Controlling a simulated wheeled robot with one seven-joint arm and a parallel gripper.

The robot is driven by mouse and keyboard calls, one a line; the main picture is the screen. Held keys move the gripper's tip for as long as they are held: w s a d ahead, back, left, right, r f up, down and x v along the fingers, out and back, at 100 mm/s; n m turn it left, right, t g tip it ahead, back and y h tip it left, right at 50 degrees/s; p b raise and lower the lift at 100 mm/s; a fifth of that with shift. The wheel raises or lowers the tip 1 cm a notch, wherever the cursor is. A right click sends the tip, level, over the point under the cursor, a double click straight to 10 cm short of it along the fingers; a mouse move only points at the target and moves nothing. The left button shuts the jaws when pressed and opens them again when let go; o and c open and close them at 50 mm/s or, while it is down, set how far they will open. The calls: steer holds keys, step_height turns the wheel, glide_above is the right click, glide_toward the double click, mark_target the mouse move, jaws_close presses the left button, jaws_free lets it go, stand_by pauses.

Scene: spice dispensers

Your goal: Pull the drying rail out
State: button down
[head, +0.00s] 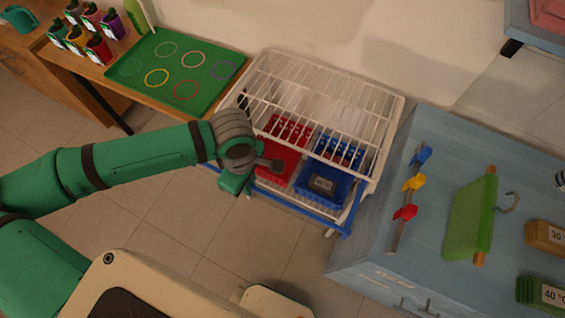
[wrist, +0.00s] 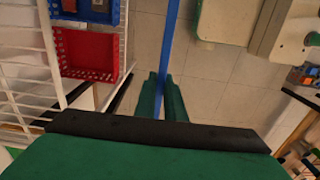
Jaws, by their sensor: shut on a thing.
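The drying rail is a blue bar (head: 300,211) running along the low front side of a white wire rack (head: 392,110). In the wrist view the blue bar (wrist: 171,40) runs up from between my green fingers, with a strip of floor between it and the rack's side. My gripper (head: 245,189) is at the front left of the rack, shut on the bar; the wrist view shows both fingers (wrist: 163,98) around it. My wrist hides part of the bar's left stretch in the head view.
Inside the rack sit a red basket (head: 272,160) and a blue basket (head: 318,188). A green tray (head: 145,70) with coloured rings lies on the wooden table at left. A blue-grey cabinet (head: 440,130) stands close at right. Open tiled floor (head: 190,232) lies in front.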

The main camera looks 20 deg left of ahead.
steer(key=shift+s+a, duration=0.1)
steer(key=shift+s, duration=2.55)
steer(key=c, duration=1.4)
jaws_free()
steer(key=shift+o, duration=0.2)
steer(key=shift+r, duration=0.1)
step_height(320, 180, up, 7)
steer(key=shift+w, duration=0.1)
